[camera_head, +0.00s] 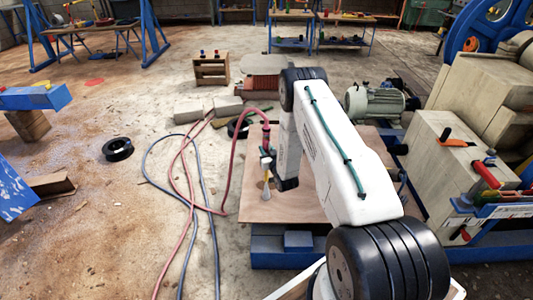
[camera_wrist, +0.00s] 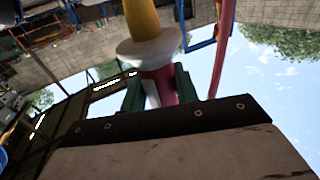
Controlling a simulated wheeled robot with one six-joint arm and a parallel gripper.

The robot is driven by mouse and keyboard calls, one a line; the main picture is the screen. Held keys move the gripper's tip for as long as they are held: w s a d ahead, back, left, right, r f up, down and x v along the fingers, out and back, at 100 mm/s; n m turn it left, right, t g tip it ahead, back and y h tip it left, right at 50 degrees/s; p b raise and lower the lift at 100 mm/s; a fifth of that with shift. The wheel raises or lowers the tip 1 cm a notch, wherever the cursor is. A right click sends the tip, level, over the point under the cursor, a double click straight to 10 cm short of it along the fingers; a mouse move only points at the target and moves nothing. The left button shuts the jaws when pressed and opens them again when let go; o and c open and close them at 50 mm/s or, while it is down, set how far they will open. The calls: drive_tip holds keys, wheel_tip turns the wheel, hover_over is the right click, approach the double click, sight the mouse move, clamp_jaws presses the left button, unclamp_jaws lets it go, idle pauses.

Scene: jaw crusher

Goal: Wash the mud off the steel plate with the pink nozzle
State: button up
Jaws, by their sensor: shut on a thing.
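My gripper (camera_head: 266,157) is shut on the pink nozzle (camera_wrist: 162,88), with its green fingers on both sides of the nozzle's body in the wrist view. The nozzle has a pale collar and a yellow front part. In the head view a pale cone points down below it, over a brown flat plate (camera_head: 282,208); I cannot tell whether the cone is spray or touches the plate. The plate lies on a low blue support, partly hidden by my arm. I cannot tell mud from bare surface on it.
The red hose (camera_head: 232,160) rises from the floor to the nozzle. A blue hose (camera_head: 212,240) lies left of the plate. A motor (camera_head: 376,103) and crusher machinery (camera_head: 455,165) stand close on the right. Pale blocks (camera_head: 188,112) lie behind. Floor at left is mostly open.

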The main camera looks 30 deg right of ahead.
drive_tip(key=w+d, duration=0.3)
drive_tip(key=w, duration=0.2)
drive_tip(key=shift+d, duration=0.25)
idle(0.3)
drive_tip(key=shift+w, duration=0.1)
idle(0.8)
